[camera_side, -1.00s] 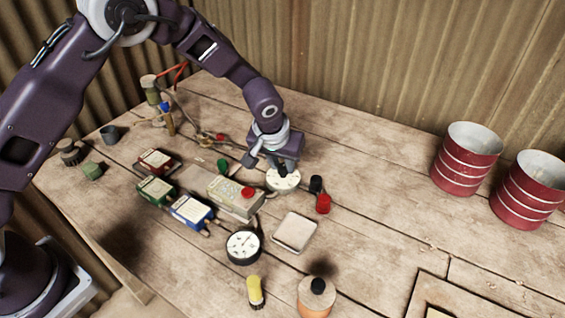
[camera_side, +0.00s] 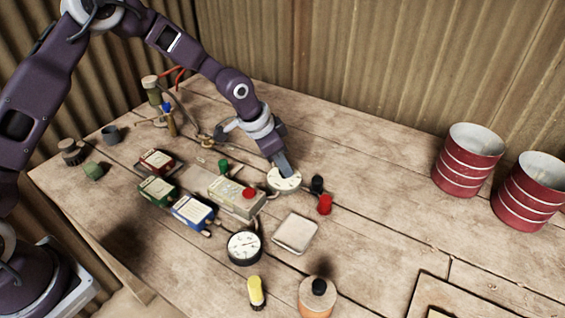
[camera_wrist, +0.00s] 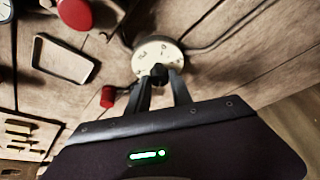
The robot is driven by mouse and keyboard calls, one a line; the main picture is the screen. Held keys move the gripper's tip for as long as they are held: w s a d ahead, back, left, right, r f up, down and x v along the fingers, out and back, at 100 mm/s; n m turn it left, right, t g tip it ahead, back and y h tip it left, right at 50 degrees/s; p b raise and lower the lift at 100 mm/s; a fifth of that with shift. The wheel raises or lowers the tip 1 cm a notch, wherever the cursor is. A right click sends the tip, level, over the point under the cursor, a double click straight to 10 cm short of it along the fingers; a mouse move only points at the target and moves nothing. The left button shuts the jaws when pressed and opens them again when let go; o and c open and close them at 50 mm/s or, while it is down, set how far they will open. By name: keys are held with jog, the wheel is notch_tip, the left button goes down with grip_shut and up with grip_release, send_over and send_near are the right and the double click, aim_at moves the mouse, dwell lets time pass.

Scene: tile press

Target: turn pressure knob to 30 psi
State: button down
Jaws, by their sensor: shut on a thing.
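The pressure knob sits in the middle of a round white dial (camera_side: 284,187) on the wooden table. In the wrist view the white dial (camera_wrist: 153,52) has dark marks around its rim, too small to read. My gripper (camera_side: 284,174) is over the dial. In the wrist view its fingers (camera_wrist: 160,78) are closed around the dark knob (camera_wrist: 158,69) at the dial's near edge. A round black-rimmed gauge (camera_side: 244,247) with a white face stands nearer the front; its needle reading is too small to tell.
A red-buttoned box (camera_side: 236,197) is just left of the dial. A red cap (camera_side: 325,205) and a black one (camera_side: 317,184) stand close on its right. A pale square tray (camera_side: 296,233) lies in front. Red cans (camera_side: 467,160) stand far right, with clear table between.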

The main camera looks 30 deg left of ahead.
jog(key=shift+a+m+g, duration=0.1)
jog(key=shift+m+g, duration=0.2)
jog(key=shift+m, duration=0.5)
jog(key=shift+h, duration=0.3)
jog(key=c, duration=1.1)
grip_release()
jog(key=shift+c, duration=0.2)
jog(key=v, duration=0.7)
